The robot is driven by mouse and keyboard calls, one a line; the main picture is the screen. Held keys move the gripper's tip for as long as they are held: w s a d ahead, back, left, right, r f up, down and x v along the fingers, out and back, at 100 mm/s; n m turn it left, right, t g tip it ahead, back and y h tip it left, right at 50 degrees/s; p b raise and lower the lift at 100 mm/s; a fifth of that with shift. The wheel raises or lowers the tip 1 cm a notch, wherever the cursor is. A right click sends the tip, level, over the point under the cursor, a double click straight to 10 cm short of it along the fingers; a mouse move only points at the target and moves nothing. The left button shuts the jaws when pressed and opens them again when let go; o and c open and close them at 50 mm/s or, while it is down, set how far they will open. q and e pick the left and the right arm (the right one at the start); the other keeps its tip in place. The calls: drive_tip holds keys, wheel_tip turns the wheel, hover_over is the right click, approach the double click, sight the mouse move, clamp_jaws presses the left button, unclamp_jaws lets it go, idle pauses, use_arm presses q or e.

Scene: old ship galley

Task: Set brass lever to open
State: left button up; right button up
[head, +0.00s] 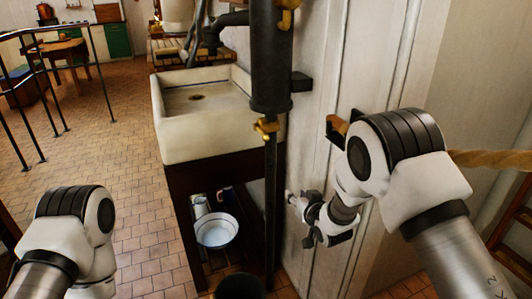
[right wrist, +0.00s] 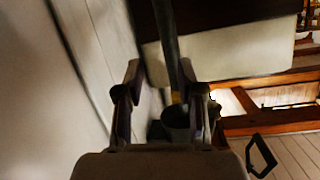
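A small brass lever-like fitting (head: 266,130) sits on the dark vertical pipe (head: 271,200), just below its thick section. Another brass piece (head: 287,18) shows higher on the pipe, and a brass handle (head: 337,128) is on the pale wall panel. I cannot tell which is the task's lever. My right gripper (head: 298,218) is low, right of the thin pipe and below these brass pieces. In the right wrist view its two fingers (right wrist: 160,105) stand apart with nothing held; the pipe (right wrist: 168,45) shows beyond them. My left arm shows at lower left; its gripper is out of view.
A white sink (head: 205,120) stands left of the pipe, with a white basin (head: 216,230) on the shelf below. The pale panelled wall (head: 325,50) is close to my right arm. Tiled floor at left is open up to a railing (head: 60,95).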

sight(267, 140)
drive_tip(key=w+a+r+t+y, duration=0.1)
drive_tip(key=w+a+r, duration=0.1)
drive_tip(key=r, duration=0.2)
drive_tip(key=w+a+r+t, duration=0.1)
drive_tip(key=w+a+r, duration=0.1)
drive_tip(key=r, duration=0.2)
drive_tip(key=w+a+r+n+t+y+b, duration=0.1)
drive_tip(key=w+a+r, duration=0.1)
drive_tip(key=r, duration=0.2)
drive_tip(key=shift+a+r+y, duration=0.3)
drive_tip(key=x, duration=0.6)
drive_tip(key=shift+w+d, duration=0.1)
drive_tip(key=shift+w, duration=0.65)
drive_tip(key=shift+r, duration=0.1)
clamp_jaws()
